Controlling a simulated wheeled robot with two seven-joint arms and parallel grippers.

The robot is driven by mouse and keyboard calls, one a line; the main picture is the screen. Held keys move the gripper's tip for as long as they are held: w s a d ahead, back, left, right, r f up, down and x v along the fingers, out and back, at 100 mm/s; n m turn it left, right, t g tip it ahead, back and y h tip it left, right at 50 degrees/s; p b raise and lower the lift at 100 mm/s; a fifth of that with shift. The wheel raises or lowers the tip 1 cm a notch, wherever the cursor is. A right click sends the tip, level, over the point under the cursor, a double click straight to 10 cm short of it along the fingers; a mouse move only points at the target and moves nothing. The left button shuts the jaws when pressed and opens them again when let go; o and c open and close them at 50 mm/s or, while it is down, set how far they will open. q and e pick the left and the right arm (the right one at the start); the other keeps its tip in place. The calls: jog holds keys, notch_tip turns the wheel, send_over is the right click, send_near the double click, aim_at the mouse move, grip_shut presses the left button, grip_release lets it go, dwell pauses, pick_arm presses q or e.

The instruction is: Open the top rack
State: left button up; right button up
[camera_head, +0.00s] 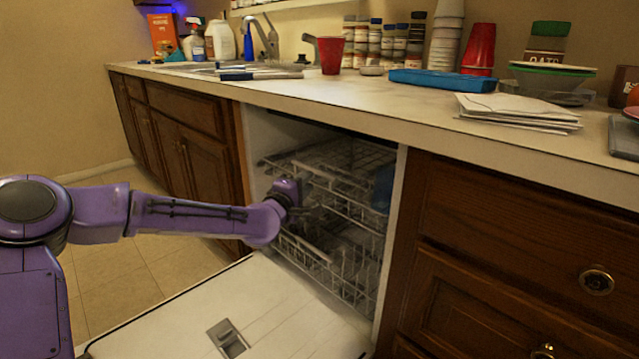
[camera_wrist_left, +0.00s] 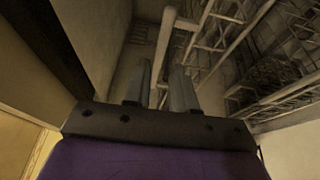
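The top rack (camera_head: 345,205) is a grey wire rack inside the open dishwasher, below the counter; it appears to be pushed in. My left gripper (camera_head: 302,196) reaches in from the left to the front left part of the top rack. In the left wrist view its two fingers (camera_wrist_left: 163,85) stand apart with a gap between them. Rack wires (camera_wrist_left: 215,45) show beyond and to the right of the fingers. Whether the fingers touch a wire is unclear. My right gripper is not in view.
The dishwasher door (camera_head: 265,305) lies folded down in front. The bottom rack (camera_head: 335,265) sits inside, below the top rack. Wooden drawers (camera_head: 500,255) stand close on the right. The counter (camera_head: 420,105) above holds a blue box (camera_head: 443,80), cups and several jars.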

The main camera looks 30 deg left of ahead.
aim_at(312, 168)
pick_arm(q)
jog(key=shift+y, duration=0.3)
jog(key=shift+w+a+b, duration=0.3)
jog(key=shift+w+a, duration=0.05)
jog(key=shift+w, duration=1)
jog(key=shift+w+a+b, duration=0.35)
jog(key=shift+w+a, duration=0.05)
jog(key=shift+w, duration=1)
jog(key=shift+w+a+b, duration=0.3)
jog(key=shift+w+a, duration=0.05)
jog(key=shift+w, duration=1)
